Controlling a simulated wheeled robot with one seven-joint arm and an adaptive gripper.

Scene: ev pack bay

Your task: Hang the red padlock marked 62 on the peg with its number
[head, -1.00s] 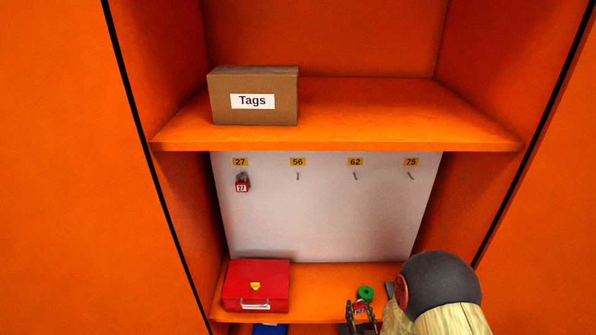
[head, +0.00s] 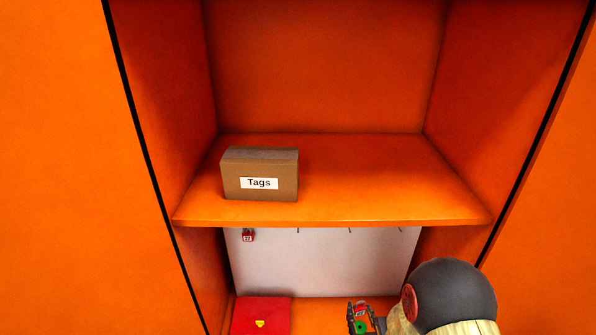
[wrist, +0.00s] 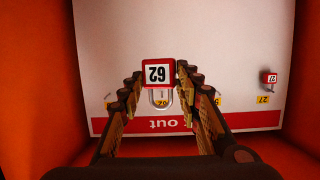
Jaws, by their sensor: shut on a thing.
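The red padlock marked 62 (wrist: 158,73) is gripped between the fingertips of my gripper (wrist: 160,88). In the wrist view its number is upside down and its shackle points toward the picture's bottom. A yellow 62 label (wrist: 162,103) shows through the shackle on the white back panel (wrist: 190,40). In the head view the 62 peg (head: 349,230) is just below the upper shelf edge, well above my gripper (head: 361,316). The wrist view does not show that peg clearly, and a gap between padlock and panel cannot be judged.
A padlock marked 27 (head: 247,236) hangs at the left. The pegs on either side of the 62 peg are bare. The orange upper shelf (head: 380,195) with a Tags box (head: 258,175) overhangs the panel. A red case (head: 261,316) and a green round thing (head: 362,327) are below.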

